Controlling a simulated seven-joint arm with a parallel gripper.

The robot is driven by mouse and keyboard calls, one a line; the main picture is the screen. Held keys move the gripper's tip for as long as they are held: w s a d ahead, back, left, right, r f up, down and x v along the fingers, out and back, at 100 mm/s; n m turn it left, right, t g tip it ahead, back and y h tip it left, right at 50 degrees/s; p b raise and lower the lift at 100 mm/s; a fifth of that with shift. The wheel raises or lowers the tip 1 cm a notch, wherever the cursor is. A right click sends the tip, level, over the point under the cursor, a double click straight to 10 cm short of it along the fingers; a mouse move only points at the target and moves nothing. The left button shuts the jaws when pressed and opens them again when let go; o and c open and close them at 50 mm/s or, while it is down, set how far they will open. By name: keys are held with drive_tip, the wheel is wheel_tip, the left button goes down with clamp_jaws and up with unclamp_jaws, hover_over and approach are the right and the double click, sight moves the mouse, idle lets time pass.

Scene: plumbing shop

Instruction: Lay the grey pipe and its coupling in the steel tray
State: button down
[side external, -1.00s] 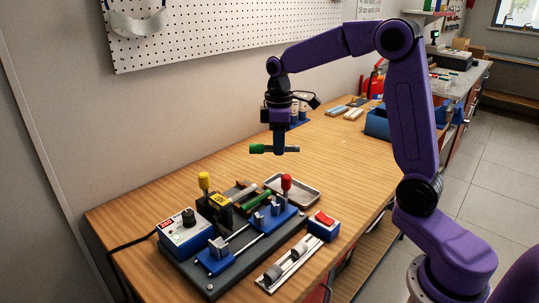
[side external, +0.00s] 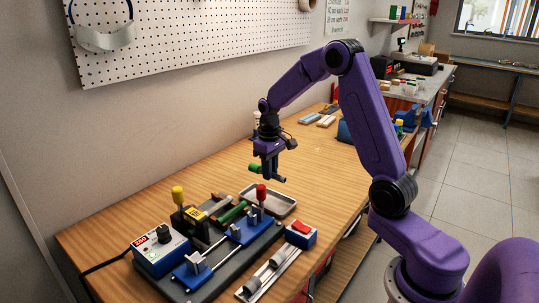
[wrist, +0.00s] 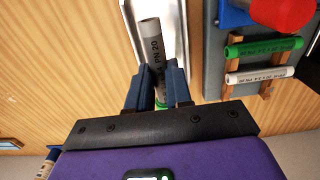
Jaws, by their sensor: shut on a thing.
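My gripper (side external: 268,173) is shut on the grey pipe (wrist: 152,38), which carries dark lettering. In the side view, the pipe's grey end (side external: 280,179) points right and toward the camera, and the green coupling (side external: 254,168) is at its left end. In the wrist view only a bit of green shows between the blue fingers (wrist: 157,80). The steel tray (side external: 291,209) lies on the bench below my gripper, beyond the fixture. In the wrist view, the tray (wrist: 178,50) is behind the pipe. The pipe appears above the tray, not touching it.
A wooden rack beside the tray holds a green pipe (wrist: 262,48) and a pale grey pipe (wrist: 260,75). The welding fixture has a red knob (side external: 261,192) and a yellow knob (side external: 178,195) standing up. A blue control box (side external: 160,250) is at left.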

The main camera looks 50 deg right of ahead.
drive_tip(key=shift+f, duration=4.4)
drive_tip(key=c, duration=1)
unclamp_jaws()
drive_tip(key=shift+o, duration=0.2)
